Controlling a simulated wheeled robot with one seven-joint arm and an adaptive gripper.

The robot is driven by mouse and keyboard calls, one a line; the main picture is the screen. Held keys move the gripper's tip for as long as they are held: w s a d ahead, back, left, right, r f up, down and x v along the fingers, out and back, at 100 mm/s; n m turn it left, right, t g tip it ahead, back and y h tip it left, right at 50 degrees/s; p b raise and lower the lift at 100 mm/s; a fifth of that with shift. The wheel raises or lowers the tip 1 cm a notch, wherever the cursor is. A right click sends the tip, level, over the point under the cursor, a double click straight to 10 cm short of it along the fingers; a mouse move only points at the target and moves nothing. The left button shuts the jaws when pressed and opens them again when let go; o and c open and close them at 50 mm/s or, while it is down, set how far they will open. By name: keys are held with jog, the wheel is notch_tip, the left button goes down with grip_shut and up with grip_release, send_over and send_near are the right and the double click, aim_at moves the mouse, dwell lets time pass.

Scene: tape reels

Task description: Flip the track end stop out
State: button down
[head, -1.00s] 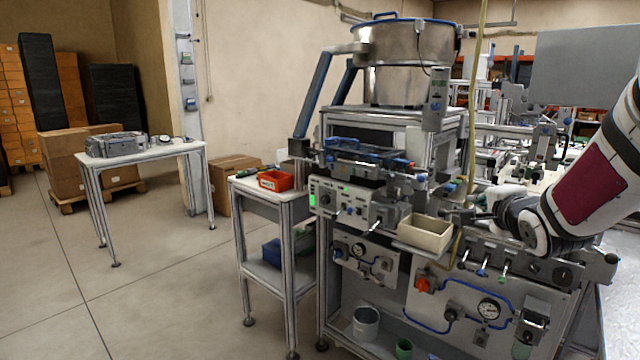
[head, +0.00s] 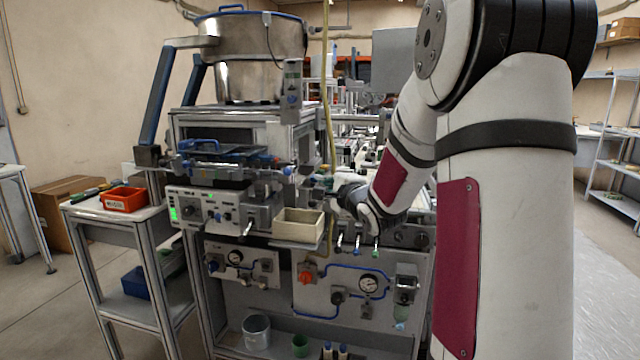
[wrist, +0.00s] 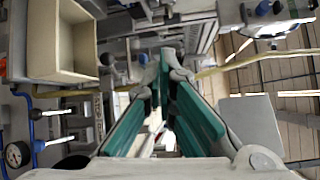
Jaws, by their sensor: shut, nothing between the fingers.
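My gripper (wrist: 163,65) is shut with nothing between its green-padded fingers. In the wrist view its tips lie over the metal rails (wrist: 200,40) of the machine. In the head view my gripper (head: 333,188) is small, behind and right of the cream bin, close to the machine's top edge. I cannot pick out the track end stop for certain in either view. It is too small or hidden by the fingers and clutter around the track.
The cream bin (head: 298,225) sits left of my gripper; it also shows in the wrist view (wrist: 88,42). A yellow hose (head: 328,90) hangs close by. The steel bowl (head: 250,45) stands above the machine. A control box (head: 200,210) and small levers (head: 357,242) line the front.

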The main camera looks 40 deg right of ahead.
aim_at(292, 167)
jog(key=w+a+b, duration=0.2)
jog(key=w, duration=0.5)
jog(key=shift+r, duration=0.15)
jog(key=shift+w, duration=0.1)
jog(key=s+a, duration=0.2)
jog(key=a, duration=0.1)
jog(key=shift+s+a+p, duration=0.3)
jog(key=shift+s+p, duration=0.1)
dwell(0.3)
